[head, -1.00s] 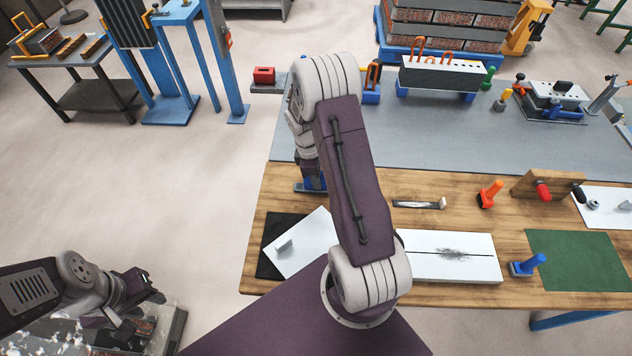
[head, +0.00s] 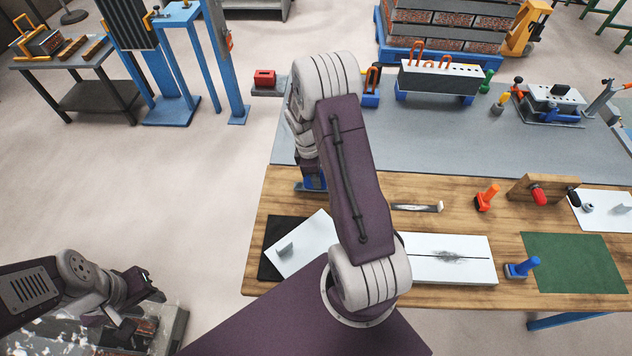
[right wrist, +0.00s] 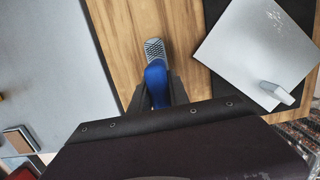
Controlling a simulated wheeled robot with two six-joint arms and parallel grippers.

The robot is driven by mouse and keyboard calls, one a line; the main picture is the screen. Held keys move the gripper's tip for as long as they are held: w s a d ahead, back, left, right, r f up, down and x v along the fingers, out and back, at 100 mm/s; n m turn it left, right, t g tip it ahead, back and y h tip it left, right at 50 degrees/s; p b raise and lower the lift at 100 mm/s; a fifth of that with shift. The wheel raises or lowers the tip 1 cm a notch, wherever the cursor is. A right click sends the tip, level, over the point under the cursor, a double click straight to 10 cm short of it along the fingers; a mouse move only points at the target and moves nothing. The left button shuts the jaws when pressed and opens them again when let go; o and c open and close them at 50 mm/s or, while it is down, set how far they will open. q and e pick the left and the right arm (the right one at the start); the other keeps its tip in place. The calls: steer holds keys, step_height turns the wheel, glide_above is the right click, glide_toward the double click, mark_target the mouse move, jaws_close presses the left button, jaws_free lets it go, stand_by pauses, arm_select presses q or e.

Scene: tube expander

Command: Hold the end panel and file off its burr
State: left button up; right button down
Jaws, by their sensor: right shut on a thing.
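A pale square plate with a small upright tab, perhaps the end panel (head: 312,236), lies on a black mat at the bench's left front; it also shows at right in the right wrist view (right wrist: 245,62). My right gripper (right wrist: 158,92) is shut on a blue handle (right wrist: 157,78) with a grey cross-hatched end, apparently the file. It is left of the plate in that view, over bare wood. In the head view my right arm hides most of this gripper. My left gripper (head: 143,287) is off the bench at lower left, apart from the plate; its jaws are unclear.
A white slab (head: 470,272) with a dark line and smudge lies right of my arm. A blue-handled tool (head: 522,267), green mat (head: 572,262), orange-handled tool (head: 487,197) and wooden stand (head: 530,190) are further right.

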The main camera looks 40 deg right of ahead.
step_height(320, 180, up, 5)
steer(key=p, duration=0.4)
steer(key=shift+f, duration=0.1)
steer(key=shift+w, duration=0.1)
steer(key=w+a+r+n, duration=0.1)
steer(key=w+a+r, duration=0.25)
steer(key=a, duration=0.35)
steer(key=s+a+r+m+y, duration=0.1)
steer(key=s+a+r+m, duration=0.2)
steer(key=s+a+m, duration=0.3)
steer(key=shift+s+a+r+m+g, duration=0.25)
steer(key=shift+a+m, duration=0.65)
steer(key=shift+m, duration=1.6)
